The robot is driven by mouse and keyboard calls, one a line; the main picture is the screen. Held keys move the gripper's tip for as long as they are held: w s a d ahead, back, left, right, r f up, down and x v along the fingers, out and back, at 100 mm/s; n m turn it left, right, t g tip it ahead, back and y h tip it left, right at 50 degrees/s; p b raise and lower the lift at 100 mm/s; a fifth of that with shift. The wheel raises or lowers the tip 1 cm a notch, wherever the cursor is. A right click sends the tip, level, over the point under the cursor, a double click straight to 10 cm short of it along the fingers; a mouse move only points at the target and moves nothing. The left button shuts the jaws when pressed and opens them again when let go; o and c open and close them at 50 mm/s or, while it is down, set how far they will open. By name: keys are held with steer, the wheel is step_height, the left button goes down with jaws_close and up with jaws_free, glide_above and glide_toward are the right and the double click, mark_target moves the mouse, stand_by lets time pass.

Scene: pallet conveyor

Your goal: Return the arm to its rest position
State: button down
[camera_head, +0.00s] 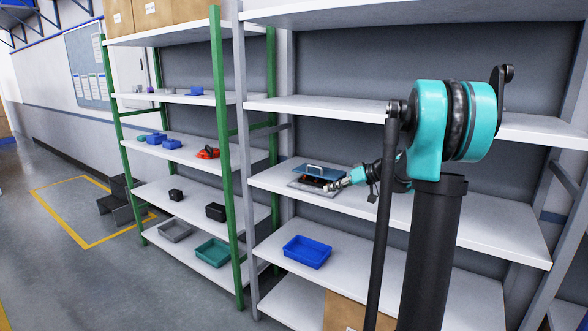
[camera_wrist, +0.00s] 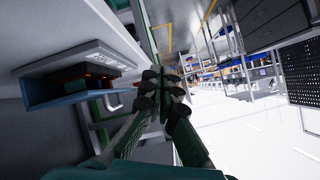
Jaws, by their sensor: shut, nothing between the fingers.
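My teal and black arm reaches from the right toward the middle shelf of the grey rack in the head view. My gripper (camera_head: 334,184) is at that shelf, just right of a blue lidded box with a light handle (camera_head: 318,173). The box lies on a grey flat plate (camera_head: 308,188). In the wrist view my gripper (camera_wrist: 163,85) is shut and empty, its dark fingers together. The blue box (camera_wrist: 50,93) and the grey plate (camera_wrist: 80,62) show to its left. I cannot tell whether the gripper touches the box.
A blue tray (camera_head: 307,251) and a cardboard box (camera_head: 345,312) stand below. A green-post rack (camera_head: 227,180) with small bins and parts is on the left. Open floor (camera_head: 60,255) lies further left.

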steer(key=s+a+f+m+g+h, duration=0.1)
steer(key=s+f+h, duration=0.1)
steer(key=s+f, duration=0.5)
steer(key=s+a+f+m+g+h, duration=0.1)
steer(key=s+a+f+m+h, duration=0.15)
steer(key=s, duration=0.75)
steer(key=s+d+f+m+h, duration=0.1)
steer(key=s+d+f+h, duration=0.1)
steer(key=s+f, duration=0.3)
steer(key=s+d+f+m+h, duration=0.1)
steer(key=s+d+f+h, duration=0.2)
steer(key=s, duration=1.1)
step_height(320, 180, down, 2)
steer(key=shift+d+f+h, duration=0.25)
steer(key=shift+d+h, duration=0.1)
steer(key=shift+d, duration=0.2)
steer(key=shift+m, duration=0.25)
